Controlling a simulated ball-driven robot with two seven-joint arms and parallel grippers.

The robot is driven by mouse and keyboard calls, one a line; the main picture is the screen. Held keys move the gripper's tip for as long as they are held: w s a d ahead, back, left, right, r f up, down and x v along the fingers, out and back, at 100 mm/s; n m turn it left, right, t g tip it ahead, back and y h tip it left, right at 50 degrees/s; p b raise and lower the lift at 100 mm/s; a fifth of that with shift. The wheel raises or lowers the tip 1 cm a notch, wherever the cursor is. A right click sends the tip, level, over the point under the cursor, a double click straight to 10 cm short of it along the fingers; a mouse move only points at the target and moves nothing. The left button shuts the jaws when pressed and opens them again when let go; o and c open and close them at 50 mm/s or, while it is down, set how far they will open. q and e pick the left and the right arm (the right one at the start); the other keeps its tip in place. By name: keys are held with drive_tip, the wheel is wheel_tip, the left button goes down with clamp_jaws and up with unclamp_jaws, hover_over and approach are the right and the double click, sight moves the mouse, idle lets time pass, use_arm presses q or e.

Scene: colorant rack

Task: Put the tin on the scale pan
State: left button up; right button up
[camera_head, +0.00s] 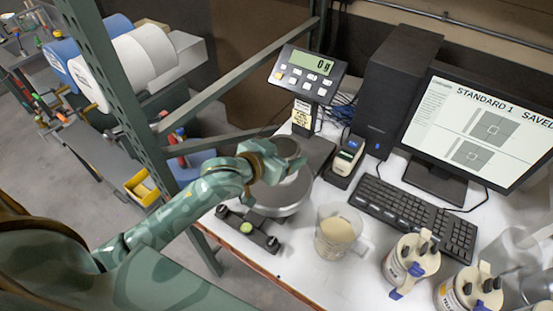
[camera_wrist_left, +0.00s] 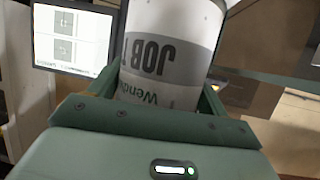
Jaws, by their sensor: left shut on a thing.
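In the wrist view, the tin (camera_wrist_left: 165,55) has a white and grey label reading "JOB". It stands between the fingers of my left gripper (camera_wrist_left: 160,100), which is shut on it. In the head view, my left gripper (camera_head: 277,165) is over the back part of the round silver scale pan (camera_head: 285,195). The tin's round grey top (camera_head: 286,147) shows just behind it; its lower part is hidden by my gripper. I cannot tell whether the tin touches the pan. The scale display (camera_head: 312,64) reads 0. My right gripper is not in view.
A clear jug (camera_head: 338,232) with beige contents stands right of the pan. A green rack post (camera_head: 125,95) rises left of the scale.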

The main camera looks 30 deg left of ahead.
sight(278, 152)
use_arm(q)
drive_tip(key=w+a+f, duration=0.2)
drive_tip(key=f, duration=0.1)
drive_tip(key=w+a+f+b, duration=0.1)
drive_tip(key=f, duration=0.1)
drive_tip(key=shift+w, duration=0.35)
drive_tip(key=f, duration=0.3)
drive_tip(key=a+f, duration=0.1)
drive_tip(key=shift+w+f, duration=0.2)
drive_tip(key=shift+w, duration=0.1)
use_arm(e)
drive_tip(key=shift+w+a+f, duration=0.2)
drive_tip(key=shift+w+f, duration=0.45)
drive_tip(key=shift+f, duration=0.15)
use_arm(q)
drive_tip(key=shift+f, duration=0.1)
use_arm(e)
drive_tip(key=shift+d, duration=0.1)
use_arm(q)
drive_tip(key=o, duration=1)
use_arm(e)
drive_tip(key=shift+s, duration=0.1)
